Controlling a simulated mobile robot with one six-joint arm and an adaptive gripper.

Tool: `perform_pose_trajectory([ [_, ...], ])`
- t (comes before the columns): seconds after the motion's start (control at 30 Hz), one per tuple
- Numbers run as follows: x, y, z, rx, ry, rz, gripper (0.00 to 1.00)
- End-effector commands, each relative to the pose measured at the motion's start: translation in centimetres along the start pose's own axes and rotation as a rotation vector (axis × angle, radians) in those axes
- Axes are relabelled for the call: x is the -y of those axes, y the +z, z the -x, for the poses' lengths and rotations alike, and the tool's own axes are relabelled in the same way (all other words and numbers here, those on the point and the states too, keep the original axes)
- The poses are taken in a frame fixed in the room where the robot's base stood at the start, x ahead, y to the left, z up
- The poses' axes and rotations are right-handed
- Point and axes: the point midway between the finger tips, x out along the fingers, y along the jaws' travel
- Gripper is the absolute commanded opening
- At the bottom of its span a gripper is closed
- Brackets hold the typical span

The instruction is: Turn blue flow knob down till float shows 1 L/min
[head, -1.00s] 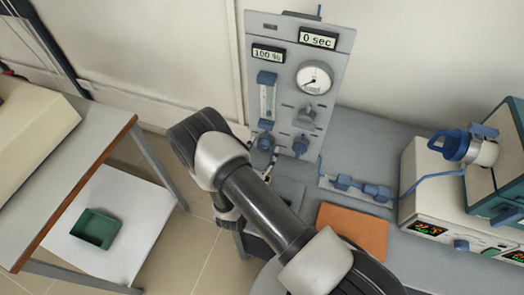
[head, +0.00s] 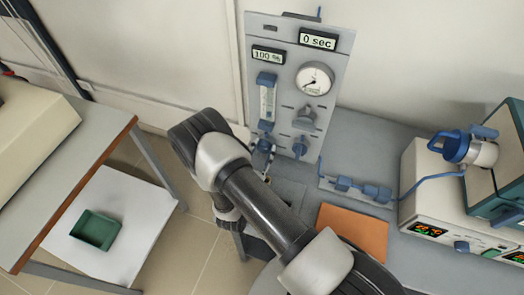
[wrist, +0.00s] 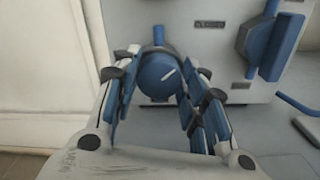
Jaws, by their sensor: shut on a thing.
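In the head view my gripper (head: 263,152) is at the panel's lower left and largely covers the knob. The flow meter tube (head: 267,100) stands above it, between blue end blocks. Its float and scale are too small to read.
The panel (head: 336,55) has displays reading 100 % and 0 sec, a round gauge (head: 314,79), a grey knob (head: 304,117) and another blue knob (head: 300,146). Blue fittings (head: 362,189) and an orange mat (head: 353,232) lie to the right on the bench.

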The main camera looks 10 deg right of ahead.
Motion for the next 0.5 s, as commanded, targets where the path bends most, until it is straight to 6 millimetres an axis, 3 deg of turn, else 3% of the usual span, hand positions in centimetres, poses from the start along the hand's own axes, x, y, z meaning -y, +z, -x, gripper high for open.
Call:
perform_pose_trajectory([
  [0.23,0.08,-0.07,0.01,-0.001,0.0,-0.119,0.15],
  [0.5,0.08,-0.04,0.01,-0.001,0.0,-0.129,0.15],
])
